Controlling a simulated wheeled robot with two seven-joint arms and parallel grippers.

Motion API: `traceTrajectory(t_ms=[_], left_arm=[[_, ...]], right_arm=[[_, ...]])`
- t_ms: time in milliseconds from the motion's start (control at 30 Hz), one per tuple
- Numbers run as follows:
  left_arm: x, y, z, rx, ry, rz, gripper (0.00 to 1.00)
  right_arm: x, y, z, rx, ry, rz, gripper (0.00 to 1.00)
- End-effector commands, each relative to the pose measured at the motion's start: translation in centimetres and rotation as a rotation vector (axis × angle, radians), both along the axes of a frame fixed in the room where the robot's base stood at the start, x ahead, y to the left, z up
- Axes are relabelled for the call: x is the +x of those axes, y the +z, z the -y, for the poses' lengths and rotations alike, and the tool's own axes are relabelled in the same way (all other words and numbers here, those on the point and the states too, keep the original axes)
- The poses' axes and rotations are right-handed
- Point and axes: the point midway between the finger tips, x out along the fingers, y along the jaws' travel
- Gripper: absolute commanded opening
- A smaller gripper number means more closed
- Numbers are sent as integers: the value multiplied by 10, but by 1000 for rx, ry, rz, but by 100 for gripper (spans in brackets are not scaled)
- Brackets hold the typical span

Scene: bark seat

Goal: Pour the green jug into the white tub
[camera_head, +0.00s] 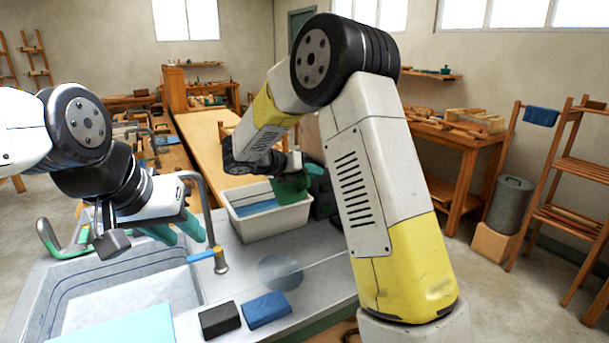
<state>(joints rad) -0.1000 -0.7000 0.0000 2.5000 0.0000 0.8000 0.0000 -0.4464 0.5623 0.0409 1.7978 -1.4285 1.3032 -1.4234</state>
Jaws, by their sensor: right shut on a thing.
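The white tub (268,221) stands on the grey counter, right of the sink. A blue patch shows inside it; I cannot tell what it is. The green jug (290,187) is at the tub's far right side, above its rim, and looks tilted over the tub. My right gripper (297,168) is shut on the jug, partly hidden behind the jug and my own arm. I cannot see any stream from the jug.
The sink (130,302) has a tap (218,258) at its right edge. A black block (220,319) and a blue block (266,309) lie on the counter in front. My right arm hides part of the counter's right side.

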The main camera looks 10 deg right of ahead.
Motion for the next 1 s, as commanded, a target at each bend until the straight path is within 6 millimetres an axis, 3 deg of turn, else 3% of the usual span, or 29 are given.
traceTrajectory(t_ms=[1000], left_arm=[[0,0,0,0,0,0,36]], right_arm=[[3,12,-2,-39,-1,-52,0]])
